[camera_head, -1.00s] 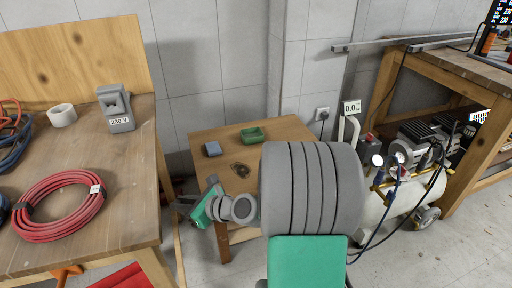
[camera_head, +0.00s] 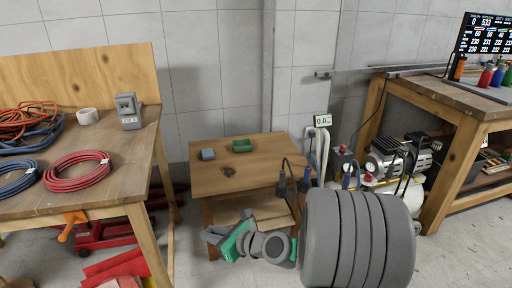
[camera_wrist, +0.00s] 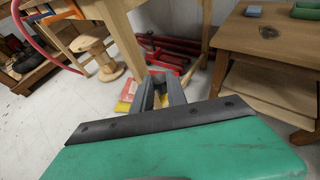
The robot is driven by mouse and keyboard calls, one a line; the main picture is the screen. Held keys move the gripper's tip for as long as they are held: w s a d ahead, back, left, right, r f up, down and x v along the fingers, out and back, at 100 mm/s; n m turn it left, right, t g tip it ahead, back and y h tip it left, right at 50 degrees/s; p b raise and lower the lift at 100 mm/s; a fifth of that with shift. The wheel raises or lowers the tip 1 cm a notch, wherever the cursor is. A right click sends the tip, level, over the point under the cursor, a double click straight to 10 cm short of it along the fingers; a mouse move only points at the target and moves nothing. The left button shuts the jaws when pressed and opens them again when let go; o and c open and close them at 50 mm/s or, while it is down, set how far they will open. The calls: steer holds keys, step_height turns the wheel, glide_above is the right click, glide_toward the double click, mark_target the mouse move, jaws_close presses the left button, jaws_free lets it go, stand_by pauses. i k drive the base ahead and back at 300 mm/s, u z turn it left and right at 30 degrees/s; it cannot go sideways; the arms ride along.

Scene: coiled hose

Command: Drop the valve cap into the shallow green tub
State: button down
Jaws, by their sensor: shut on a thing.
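The shallow green tub (camera_head: 242,146) stands on the low wooden table, towards its back; its edge also shows at the top right of the wrist view (camera_wrist: 306,12). My gripper (camera_head: 224,246) is low in front of that table, below its top and apart from the tub. In the wrist view my gripper (camera_wrist: 160,92) is shut on a small yellowish thing, taken to be the valve cap (camera_wrist: 159,101). The fingers hide most of it, and I cannot make out its shape.
A blue-grey block (camera_head: 207,154) sits left of the tub on the low table (camera_head: 262,178). A workbench (camera_head: 112,178) with coiled hoses is at left. A compressor (camera_head: 385,170) and another bench (camera_head: 440,98) are at right. Black cables hang at the table's right edge.

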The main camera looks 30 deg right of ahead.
mark_target(245, 147)
steer(key=z, duration=0.7)
steer(key=i, duration=0.7)
steer(key=z, duration=0.6)
steer(key=i, duration=0.75)
steer(key=u, duration=0.8)
steer(key=i, duration=0.45)
steer(key=u, duration=0.45)
